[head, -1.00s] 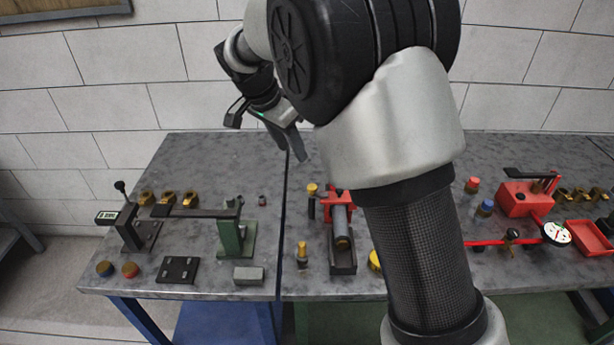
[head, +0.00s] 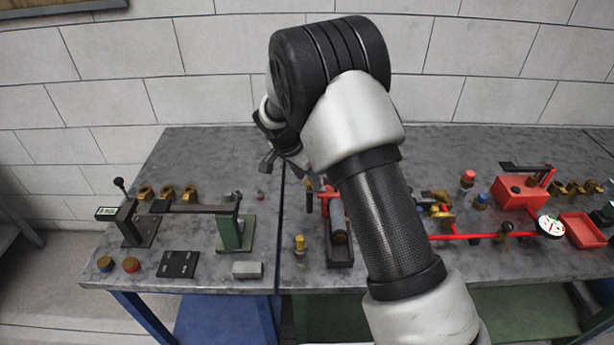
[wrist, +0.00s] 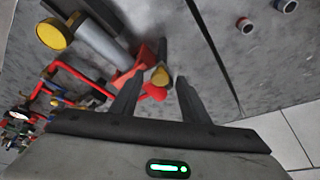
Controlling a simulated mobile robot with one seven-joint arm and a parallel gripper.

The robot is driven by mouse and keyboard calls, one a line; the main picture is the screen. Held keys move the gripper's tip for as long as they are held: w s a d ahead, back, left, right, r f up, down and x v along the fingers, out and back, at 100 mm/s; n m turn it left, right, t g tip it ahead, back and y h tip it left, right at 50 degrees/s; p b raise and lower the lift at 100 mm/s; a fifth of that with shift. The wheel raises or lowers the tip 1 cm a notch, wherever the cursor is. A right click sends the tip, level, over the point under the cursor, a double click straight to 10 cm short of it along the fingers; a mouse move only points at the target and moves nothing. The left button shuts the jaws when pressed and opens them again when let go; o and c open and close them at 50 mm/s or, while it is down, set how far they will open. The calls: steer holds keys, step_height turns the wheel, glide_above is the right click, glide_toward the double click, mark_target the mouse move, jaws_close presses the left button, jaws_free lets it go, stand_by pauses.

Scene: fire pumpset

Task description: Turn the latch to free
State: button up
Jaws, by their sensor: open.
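My gripper (wrist: 160,92) is open in the wrist view, its two dark fingers apart. A yellow-tipped piece (wrist: 161,75) shows just beyond and between the fingertips, beside a red bracket (wrist: 132,72); I cannot tell whether the fingers touch it. In the head view my gripper (head: 284,168) points down above the table's middle seam, close to the yellow-topped piece (head: 309,185) at the back of the red fixture. That fixture holds a grey cylinder (head: 339,237) in a dark cradle. Which part is the latch I cannot tell for sure. My arm hides the fixture's right side.
On the left stand a green post (head: 234,232) and a black lever stand (head: 140,222) joined by a dark bar. Red piping with a gauge (head: 550,227) lies at right. The back-left table top is clear.

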steer(key=c, duration=1.1)
steer(key=shift+o, duration=0.2)
